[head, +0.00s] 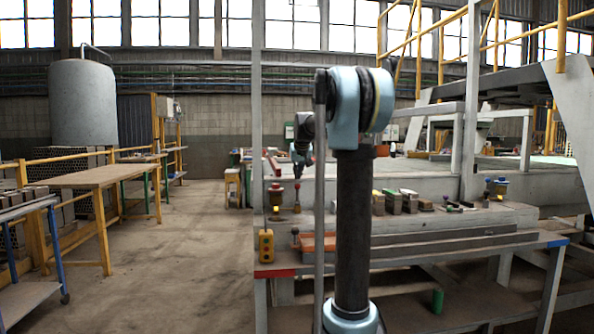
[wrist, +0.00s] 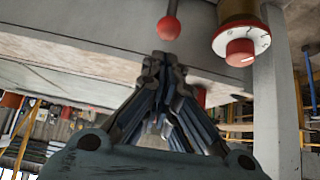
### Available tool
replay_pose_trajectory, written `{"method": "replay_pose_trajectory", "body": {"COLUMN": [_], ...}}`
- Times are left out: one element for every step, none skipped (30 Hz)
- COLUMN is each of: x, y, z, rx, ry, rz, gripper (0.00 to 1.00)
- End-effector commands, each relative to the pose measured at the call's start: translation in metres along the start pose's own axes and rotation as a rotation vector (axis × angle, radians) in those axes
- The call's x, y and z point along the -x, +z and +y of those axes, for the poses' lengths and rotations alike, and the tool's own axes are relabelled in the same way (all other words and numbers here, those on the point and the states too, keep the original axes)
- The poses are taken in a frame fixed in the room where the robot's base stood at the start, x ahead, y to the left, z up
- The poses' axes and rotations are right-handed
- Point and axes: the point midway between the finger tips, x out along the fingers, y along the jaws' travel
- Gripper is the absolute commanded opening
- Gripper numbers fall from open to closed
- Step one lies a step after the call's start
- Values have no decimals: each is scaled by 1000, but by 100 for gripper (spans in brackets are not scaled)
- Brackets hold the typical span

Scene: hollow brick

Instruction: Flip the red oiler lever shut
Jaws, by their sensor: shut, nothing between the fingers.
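A red ball-ended lever (head: 297,186) stands upright near the left end of the workbench. It shows in the wrist view as a red ball (wrist: 169,28) on a grey stem. Beside it is an oiler with a red cap and brass body (head: 276,192); its red marked dial (wrist: 240,50) is at the upper right of the wrist view. My gripper (wrist: 162,60) is shut and empty, its tips just below the red ball in the wrist view. Whether they touch is unclear. In the head view my gripper (head: 301,172) is small and dark, close above the lever.
Another lever with a dark red knob (head: 295,232) stands nearby. Several blocks (head: 394,202) and a second oiler (head: 498,187) are farther right.

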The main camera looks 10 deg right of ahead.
Motion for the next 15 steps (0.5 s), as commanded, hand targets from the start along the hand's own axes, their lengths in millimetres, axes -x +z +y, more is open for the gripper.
{"method": "replay_pose_trajectory", "body": {"x": [-8, -12, -18, -21, -24, -28, -30, -32, -34, -35, -36, -37, -38, -38, -38], "y": [0, 0, 0, 0, 0, 0, 0, 0, 0, 0, 0, 0, 0, 0, 0], "z": [0, 0, 0, 0, 0, 0, 0, 0, 0, 0, 0, 0, 0, 0, 0], "rx": [0, 0, 0, 0, 0, 0, 0, 0, 0, 0, 0, 0, 0, 0, 0], "ry": [0, 0, 0, 0, 0, 0, 0, 0, 0, 0, 0, 0, 0, 0, 0], "rz": [0, 0, 0, 0, 0, 0, 0, 0, 0, 0, 0, 0, 0, 0, 0], "gripper": [0, 0, 0, 0, 0, 0, 0, 0, 0, 0, 0, 0, 0, 0, 0]}}
